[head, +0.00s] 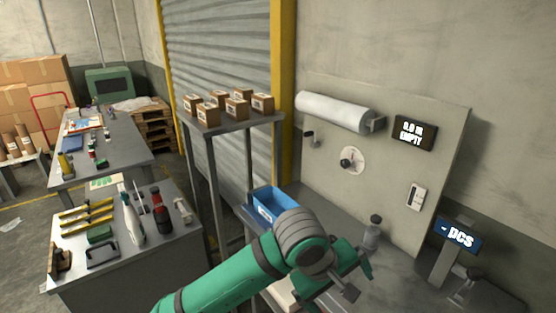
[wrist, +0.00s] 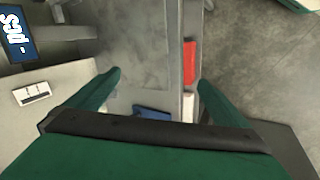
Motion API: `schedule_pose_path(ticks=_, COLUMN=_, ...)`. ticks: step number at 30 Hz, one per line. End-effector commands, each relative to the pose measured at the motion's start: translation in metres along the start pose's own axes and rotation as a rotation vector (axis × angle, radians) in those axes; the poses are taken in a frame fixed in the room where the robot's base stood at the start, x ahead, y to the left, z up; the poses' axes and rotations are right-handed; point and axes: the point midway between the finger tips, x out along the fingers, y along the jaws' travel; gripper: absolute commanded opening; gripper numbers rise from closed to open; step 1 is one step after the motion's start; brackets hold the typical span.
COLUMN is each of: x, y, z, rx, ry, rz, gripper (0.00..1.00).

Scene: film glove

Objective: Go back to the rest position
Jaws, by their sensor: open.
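My gripper (head: 362,268) is at the end of my green arm, above the grey bench (head: 400,285) below the wall panel. In the wrist view my gripper (wrist: 160,79) has its two green fingers spread wide with nothing held between them. A blue bin (head: 272,204) with a white label stands on the bench, left of and behind my wrist. A dark-capped grey bottle-like object (head: 372,232) stands close beside the gripper; I cannot tell if they touch. My arm hides part of the bench.
The wall panel (head: 440,150) carries a white film roll (head: 333,110), a dial (head: 352,160) and an "EMPTY" display (head: 415,132). A "pcs" display (head: 458,236) stands at right. Small cartons (head: 237,107) sit on a tall stand. A tool table (head: 125,255) is at left.

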Motion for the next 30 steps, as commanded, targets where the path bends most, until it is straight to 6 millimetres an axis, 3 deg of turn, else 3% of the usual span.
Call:
schedule_pose_path(ticks=6, x=0.015, y=0.064, z=0.021, rx=0.069, ry=-0.037, rz=0.312, gripper=1.00)
schedule_pose_path(ticks=15, x=0.014, y=0.124, z=0.031, rx=0.094, ry=0.007, rz=0.692, gripper=1.00)
schedule_pose_path(ticks=23, x=0.009, y=0.139, z=0.021, rx=0.046, ry=0.130, rz=0.941, gripper=1.00)
schedule_pose_path(ticks=30, x=0.015, y=0.124, z=0.009, rx=-0.029, ry=0.296, rz=1.082, gripper=1.00)
